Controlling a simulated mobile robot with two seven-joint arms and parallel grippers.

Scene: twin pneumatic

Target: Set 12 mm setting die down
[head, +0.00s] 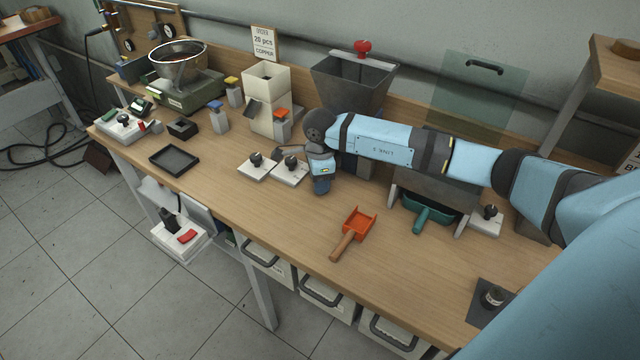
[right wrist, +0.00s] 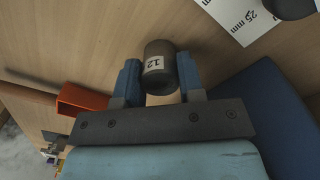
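The 12 mm setting die is a dark cylinder with a white "12" label (right wrist: 158,68). In the right wrist view it sits between the two blue fingers of my right gripper (right wrist: 160,84), which appear closed on its sides. In the head view my right gripper (head: 321,184) points down over the bench, just right of two white cards with dark dies (head: 256,168) (head: 291,172). The held die cannot be made out there, and its height above the wood is hard to tell. A white "25 mm" card (right wrist: 238,17) shows in the wrist view. My left gripper is out of view.
An orange scoop (head: 359,221) lies right of my gripper; a green scoop (head: 423,218) is farther right. A white dispenser (head: 267,82) and grey hopper (head: 352,78) stand behind. A black tray (head: 174,160) lies left. The bench front is mostly clear.

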